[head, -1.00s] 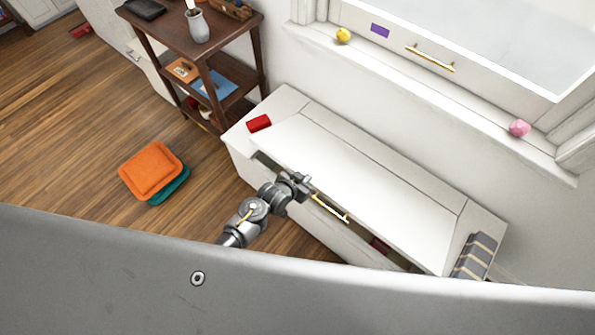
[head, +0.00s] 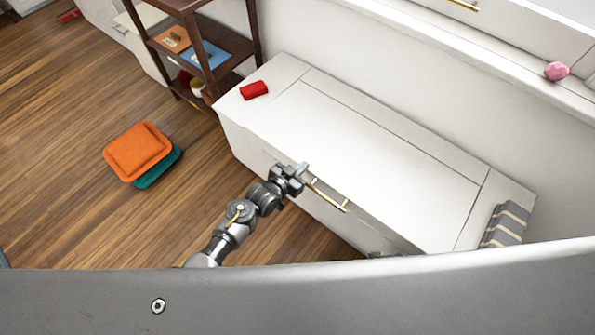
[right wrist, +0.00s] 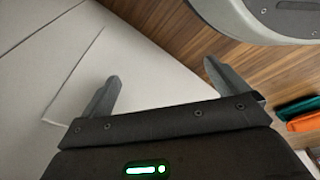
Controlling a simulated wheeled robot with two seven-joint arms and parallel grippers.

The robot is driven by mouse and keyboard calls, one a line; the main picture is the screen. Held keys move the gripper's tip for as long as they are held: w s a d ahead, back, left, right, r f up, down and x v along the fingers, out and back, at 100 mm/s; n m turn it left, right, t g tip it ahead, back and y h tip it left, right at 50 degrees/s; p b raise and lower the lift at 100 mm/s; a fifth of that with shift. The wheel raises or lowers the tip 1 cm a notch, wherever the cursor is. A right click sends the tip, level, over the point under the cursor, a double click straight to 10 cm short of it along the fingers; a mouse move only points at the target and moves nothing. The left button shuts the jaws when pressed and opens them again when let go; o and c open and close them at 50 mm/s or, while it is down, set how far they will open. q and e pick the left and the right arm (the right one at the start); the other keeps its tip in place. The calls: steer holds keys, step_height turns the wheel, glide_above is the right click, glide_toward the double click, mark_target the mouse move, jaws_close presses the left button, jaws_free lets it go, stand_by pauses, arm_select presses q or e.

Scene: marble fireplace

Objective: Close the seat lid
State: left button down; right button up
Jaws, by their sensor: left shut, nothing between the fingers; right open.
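The seat lid (head: 375,140) is the white panel in the top of the long white bench (head: 251,118). It lies flat, level with the bench top around it, and no dark gap shows along its front edge. A gold handle (head: 330,196) sits at its front edge. My left gripper (head: 301,172) is shut and empty at the handle's left end; whether it touches the handle or lid I cannot tell. My right gripper (right wrist: 161,72) is open, with nothing between its fingers, over the white bench surface in the right wrist view.
A red item (head: 254,90) lies on the bench's left end and a striped grey cloth (head: 505,226) on its right end. A dark wooden shelf (head: 208,60) stands behind left. Orange (head: 138,150) and teal (head: 158,170) cushions lie on the open floor.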

arm_select(q)
steer(key=f, duration=0.1)
steer(key=f+b, duration=0.1)
steer(key=f, duration=0.1)
steer(key=shift+s+a+b, duration=0.25)
steer(key=shift+a+b, duration=0.05)
steer(key=shift+a, duration=0.1)
arm_select(e)
step_height(320, 180, up, 5)
steer(key=w+a, duration=0.1)
steer(key=w, duration=0.1)
steer(key=shift+w+a+r+t, duration=0.15)
steer(key=shift+a+r+t, duration=0.05)
steer(key=shift+t, duration=0.1)
arm_select(q)
steer(key=shift+f, duration=0.1)
steer(key=shift+s, duration=0.15)
steer(key=r+p+v, duration=0.1)
steer(key=p+v, duration=0.1)
steer(key=v, duration=0.8)
steer(key=shift+r+p, duration=0.2)
steer(key=shift+p, duration=0.15)
arm_select(e)
steer(key=s+d+f, duration=0.1)
steer(key=s+f, duration=0.2)
steer(key=f, duration=0.3)
steer(key=shift+d+f, duration=0.25)
arm_select(q)
steer(key=shift+a, duration=0.1)
